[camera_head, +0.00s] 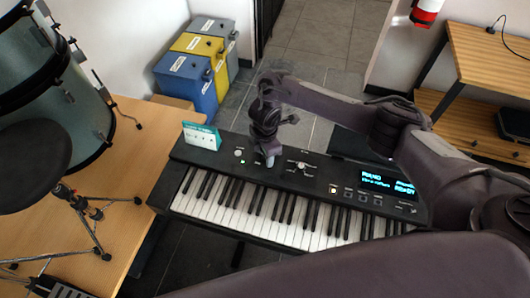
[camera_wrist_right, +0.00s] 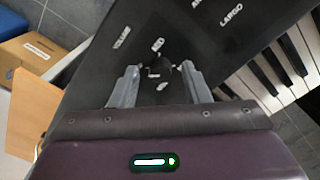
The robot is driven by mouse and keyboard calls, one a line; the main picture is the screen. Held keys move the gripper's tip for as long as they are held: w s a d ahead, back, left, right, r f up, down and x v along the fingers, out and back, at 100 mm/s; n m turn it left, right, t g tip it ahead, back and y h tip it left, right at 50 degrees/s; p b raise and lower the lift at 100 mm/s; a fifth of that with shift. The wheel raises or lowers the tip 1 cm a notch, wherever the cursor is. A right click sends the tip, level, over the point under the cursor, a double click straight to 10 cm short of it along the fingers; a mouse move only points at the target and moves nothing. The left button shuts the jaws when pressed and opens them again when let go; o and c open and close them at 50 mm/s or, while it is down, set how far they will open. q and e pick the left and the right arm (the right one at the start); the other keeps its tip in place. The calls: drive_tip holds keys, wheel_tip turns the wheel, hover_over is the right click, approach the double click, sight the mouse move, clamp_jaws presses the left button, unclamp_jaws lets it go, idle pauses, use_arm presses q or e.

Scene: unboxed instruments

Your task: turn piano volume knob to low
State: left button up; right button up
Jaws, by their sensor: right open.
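The piano (camera_head: 207,160) is a black electronic keyboard with white and black keys. Its volume knob (camera_wrist_right: 160,69) shows in the right wrist view as a small dark round part with short white labels around it, beside a "VOLUME" label (camera_wrist_right: 122,37). My right gripper (camera_wrist_right: 161,88) is open, with one finger to each side of the knob; whether either touches it I cannot tell. In the head view the right gripper (camera_head: 268,160) points down at the piano's control panel and hides the knob. The knob's exact setting is too small to read. My left gripper is out of view.
A lit display (camera_head: 387,184) and small buttons sit on the panel's right. A small white-and-green card (camera_head: 201,136) stands at the piano's back left. Drums (camera_head: 60,75) stand on a wooden platform (camera_head: 125,190) at left. Bins (camera_head: 188,82) stand behind; a wooden shelf (camera_head: 480,55) is at right.

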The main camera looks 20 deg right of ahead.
wheel_tip(320, 180, up, 3)
drive_tip(key=shift+f, duration=0.15)
wheel_tip(320, 180, up, 5)
drive_tip(key=shift+r+p, duration=0.1)
drive_tip(key=shift+p, duration=0.7)
